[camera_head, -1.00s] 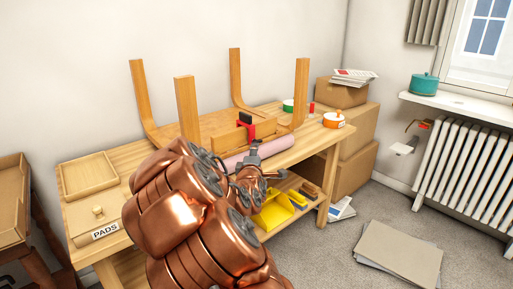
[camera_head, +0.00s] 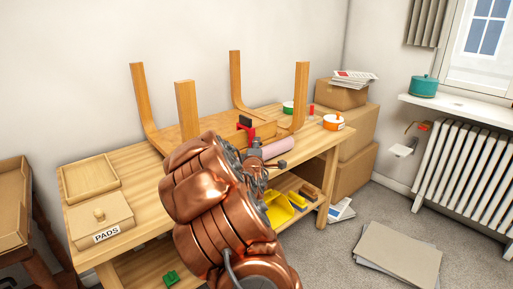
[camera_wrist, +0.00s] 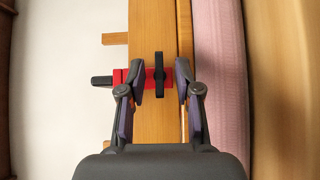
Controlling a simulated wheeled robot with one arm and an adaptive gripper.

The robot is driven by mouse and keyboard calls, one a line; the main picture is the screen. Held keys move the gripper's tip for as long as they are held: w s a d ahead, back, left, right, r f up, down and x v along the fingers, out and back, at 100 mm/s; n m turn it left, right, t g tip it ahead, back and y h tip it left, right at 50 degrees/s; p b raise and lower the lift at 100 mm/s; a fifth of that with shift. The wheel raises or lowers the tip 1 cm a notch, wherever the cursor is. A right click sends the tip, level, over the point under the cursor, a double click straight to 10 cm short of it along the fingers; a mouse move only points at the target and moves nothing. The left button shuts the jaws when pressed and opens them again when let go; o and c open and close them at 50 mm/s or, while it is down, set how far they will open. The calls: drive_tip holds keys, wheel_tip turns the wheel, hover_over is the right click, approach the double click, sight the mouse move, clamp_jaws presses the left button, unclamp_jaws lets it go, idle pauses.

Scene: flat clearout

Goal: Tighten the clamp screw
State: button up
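The red clamp (camera_head: 253,126) sits on a wooden rail of an upturned stool (camera_head: 188,110) on the workbench. My gripper (camera_wrist: 160,84) is open, with one fingertip on each side of the handle and visible gaps between. In the head view my arm hides part of the rail and most of the gripper.
A pink roll (camera_head: 279,148) lies along the bench front, close to the rail. Stool legs (camera_head: 301,95) rise around the clamp. A PADS box (camera_head: 101,220) and a wooden tray (camera_head: 89,178) stand at left. An orange pot (camera_head: 333,122) stands at the right end.

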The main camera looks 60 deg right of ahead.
clamp_jaws()
